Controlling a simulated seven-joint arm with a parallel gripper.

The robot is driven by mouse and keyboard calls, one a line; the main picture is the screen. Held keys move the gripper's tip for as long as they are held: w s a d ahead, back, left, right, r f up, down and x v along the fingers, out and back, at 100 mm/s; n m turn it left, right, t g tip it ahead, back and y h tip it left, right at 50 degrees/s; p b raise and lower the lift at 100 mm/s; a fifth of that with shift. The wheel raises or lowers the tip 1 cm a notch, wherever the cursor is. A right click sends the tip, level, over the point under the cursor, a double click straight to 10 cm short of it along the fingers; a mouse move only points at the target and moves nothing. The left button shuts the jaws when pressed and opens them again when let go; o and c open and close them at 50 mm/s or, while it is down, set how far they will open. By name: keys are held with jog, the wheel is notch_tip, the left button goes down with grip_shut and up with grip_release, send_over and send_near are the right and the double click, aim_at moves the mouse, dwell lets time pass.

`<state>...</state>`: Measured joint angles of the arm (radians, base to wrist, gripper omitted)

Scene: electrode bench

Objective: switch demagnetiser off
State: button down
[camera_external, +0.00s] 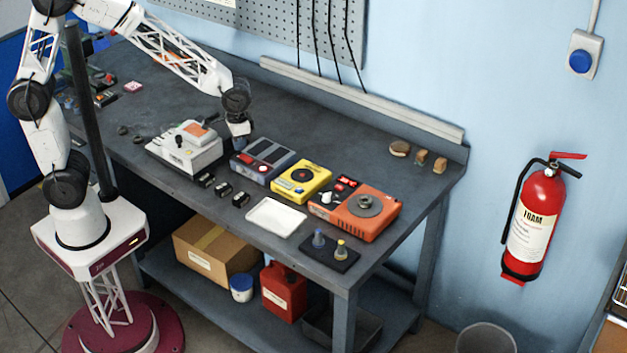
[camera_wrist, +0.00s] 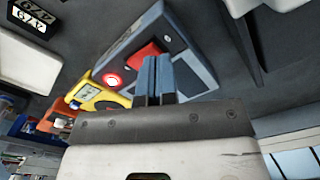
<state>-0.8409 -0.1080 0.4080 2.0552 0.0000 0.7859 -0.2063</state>
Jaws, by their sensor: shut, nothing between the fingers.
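A blue-grey box (camera_external: 262,163) with dark panels on top stands on the bench; I take it for the demagnetiser. My gripper (camera_external: 240,140) is above the back left part of the box. In the wrist view its shut, empty blue-grey fingers (camera_wrist: 158,62) overlap the edge of the red switch. I cannot tell whether they touch it. The fingers hide part of the box top.
A white device (camera_external: 186,148) stands left of the box, a yellow device (camera_external: 301,181) and an orange device (camera_external: 356,210) to its right. A white tray (camera_external: 275,217) and several small dark blocks (camera_external: 222,189) lie in front.

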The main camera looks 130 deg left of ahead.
aim_at(239, 155)
jog(key=shift+f, duration=1.15)
dwell(1.0)
jog(key=shift+r, duration=3.05)
jog(key=shift+w+d+r, duration=0.2)
jog(key=shift+d, duration=0.25)
jog(key=w+d+r+m+t, duration=0.1)
jog(key=d+r+m, duration=0.25)
jog(key=d, duration=0.85)
jog(key=d+r+m, duration=0.3)
jog(key=d+r, duration=0.2)
jog(key=d, duration=0.8)
jog(key=s+d+r+m, duration=0.1)
jog(key=s+d+m, duration=0.1)
jog(key=s+d, duration=0.3)
jog(key=s+d+r+m+t, duration=0.1)
jog(key=s+d+m, duration=0.2)
jog(key=d, duration=1)
jog(key=s, duration=0.3)
jog(key=shift+r+m+t, duration=0.3)
jog(key=shift+r+m, duration=0.05)
